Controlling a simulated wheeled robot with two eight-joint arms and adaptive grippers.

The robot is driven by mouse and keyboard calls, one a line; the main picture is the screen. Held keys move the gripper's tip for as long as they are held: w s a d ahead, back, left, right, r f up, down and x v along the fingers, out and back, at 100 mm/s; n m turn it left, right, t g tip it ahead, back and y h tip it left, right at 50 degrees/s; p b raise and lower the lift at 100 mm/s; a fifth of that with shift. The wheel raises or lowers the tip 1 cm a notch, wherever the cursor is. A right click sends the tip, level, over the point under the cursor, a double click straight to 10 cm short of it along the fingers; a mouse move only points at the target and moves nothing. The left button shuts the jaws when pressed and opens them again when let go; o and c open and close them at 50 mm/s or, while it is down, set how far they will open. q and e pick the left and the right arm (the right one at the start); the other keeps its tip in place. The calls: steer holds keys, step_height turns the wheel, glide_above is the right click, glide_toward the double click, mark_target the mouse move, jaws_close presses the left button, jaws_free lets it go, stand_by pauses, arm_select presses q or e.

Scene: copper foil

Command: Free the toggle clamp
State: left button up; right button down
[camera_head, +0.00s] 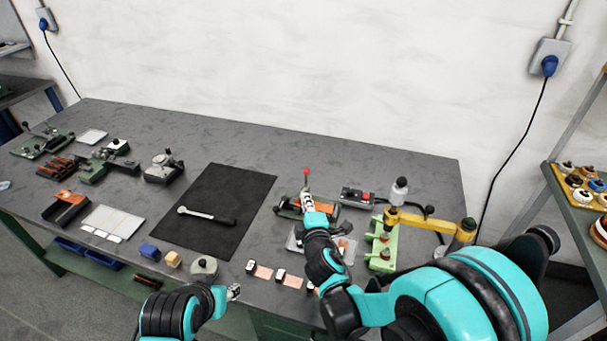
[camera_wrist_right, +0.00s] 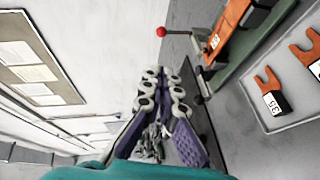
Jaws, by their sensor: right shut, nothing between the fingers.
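The toggle clamp (camera_head: 290,209) has a green base, an orange part and an upright lever with a red ball (camera_head: 306,172). It stands right of the black mat. In the right wrist view, the clamp's green base (camera_wrist_right: 232,62) and red ball (camera_wrist_right: 161,32) lie beyond the fingers. My right gripper (camera_head: 307,203) is in front of the clamp in the head view and hides part of it. In the right wrist view, its fingers (camera_wrist_right: 163,88) are together and empty, apart from the red ball. My left gripper (camera_head: 234,291) is at the table's front edge; its fingers are too small to read.
A wrench (camera_head: 206,215) lies on the black mat (camera_head: 232,180). A tray (camera_head: 294,241) with orange forked pieces is beside my right wrist. A green stand (camera_head: 382,250) with a yellow arm (camera_head: 425,222) is on the right. Several fixtures stand at left; the back middle is clear.

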steer(key=shift+w+a+f+n+y, duration=0.1)
steer(key=shift+a+n+y, duration=0.2)
steer(key=shift+a+n, duration=0.35)
steer(key=shift+w, duration=0.1)
steer(key=b, duration=0.3)
glide_toward(306, 178)
steer(key=w+a, duration=0.1)
steer(key=w+a+r, duration=0.1)
steer(key=a, duration=0.1)
steer(key=w+a+r, duration=0.1)
steer(key=a, duration=0.1)
steer(key=shift+w+d+f, duration=0.25)
steer(key=shift+w+d, duration=0.6)
steer(key=shift+w, duration=0.05)
steer(key=shift+w+d+b, duration=0.3)
steer(key=shift+w+b, duration=0.1)
steer(key=shift+w, duration=0.05)
steer(key=shift+w+d+r+m+p, duration=0.1)
steer(key=shift+w+r+m+p, duration=0.15)
steer(key=shift+p, duration=0.25)
